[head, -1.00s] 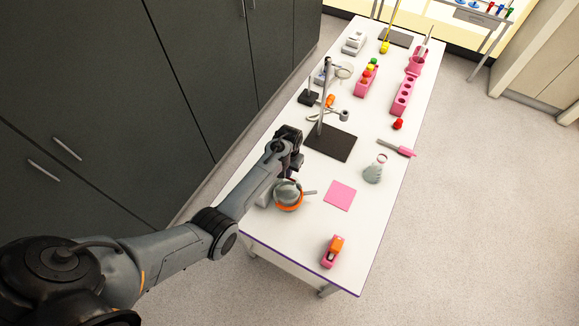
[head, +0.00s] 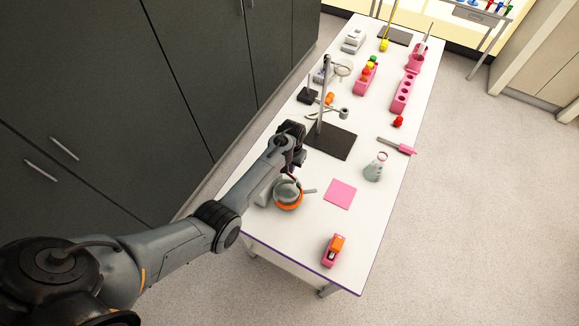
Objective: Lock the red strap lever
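I make out no part that is clearly a red strap lever. A round grey vessel (head: 286,190) with an orange band (head: 289,206) around its lower part and a short side handle (head: 310,191) stands near the table's left edge. My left gripper (head: 292,172) is just above and behind this vessel, pointing down. Its fingers are small and dark here, so I cannot tell whether they are open or shut, or whether they touch the vessel. My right gripper is not in view.
On the white table (head: 300,240) lie a pink square (head: 340,194) and a pink and orange dispenser-like item (head: 333,251). A conical flask (head: 375,169) stands to the right. A stand on a black base (head: 332,142) rises behind my gripper. The front of the table is mostly clear.

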